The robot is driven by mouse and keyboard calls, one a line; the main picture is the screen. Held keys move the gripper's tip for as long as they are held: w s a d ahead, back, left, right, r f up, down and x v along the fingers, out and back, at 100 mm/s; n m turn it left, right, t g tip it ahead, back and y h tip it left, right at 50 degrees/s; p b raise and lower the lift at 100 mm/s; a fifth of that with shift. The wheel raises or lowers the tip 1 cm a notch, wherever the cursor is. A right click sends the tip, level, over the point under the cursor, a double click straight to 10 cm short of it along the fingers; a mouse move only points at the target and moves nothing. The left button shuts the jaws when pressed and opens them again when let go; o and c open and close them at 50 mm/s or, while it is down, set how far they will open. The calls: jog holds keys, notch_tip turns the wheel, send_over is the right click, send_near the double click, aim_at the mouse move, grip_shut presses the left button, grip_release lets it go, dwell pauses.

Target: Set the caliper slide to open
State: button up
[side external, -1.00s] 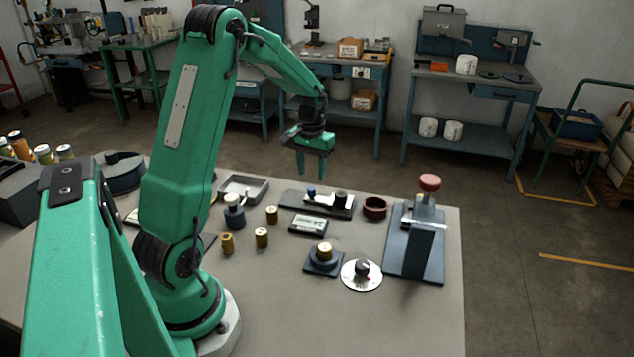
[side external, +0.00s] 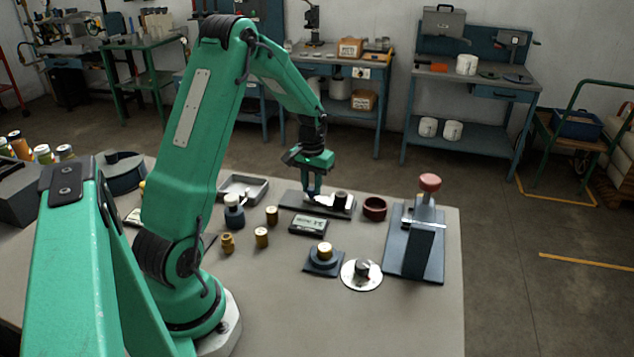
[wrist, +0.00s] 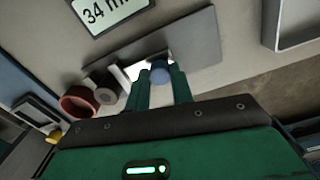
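The caliper slide is a dark flat base (side external: 289,198) with a pale bar, a blue knob and a dark round post (side external: 341,200). It lies near the far edge of the bench. In the wrist view the base (wrist: 205,40) runs diagonally, with the blue knob (wrist: 160,73) between my fingertips. My gripper (side external: 311,190) points down at the knob and hides most of it in the side view. In the wrist view my gripper (wrist: 160,80) has a finger on each side of the knob; whether they press on it I cannot tell. A display plate (wrist: 110,10) reads about "34 mm".
A dark red ring (side external: 374,208) and a press with a red knob (side external: 429,184) stand to the right. A grey tray (side external: 246,198) is to the left. Nearer are several brass pieces, a dark block with a brass knob (side external: 324,254) and a dial disc (side external: 361,274).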

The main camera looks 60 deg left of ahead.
grip_shut()
jog(key=shift+s+a, duration=1.1)
jog(key=shift+a, duration=0.05)
jog(key=o, duration=0.8)
grip_release()
jog(key=shift+r, duration=0.15)
jog(key=shift+r, duration=3.8)
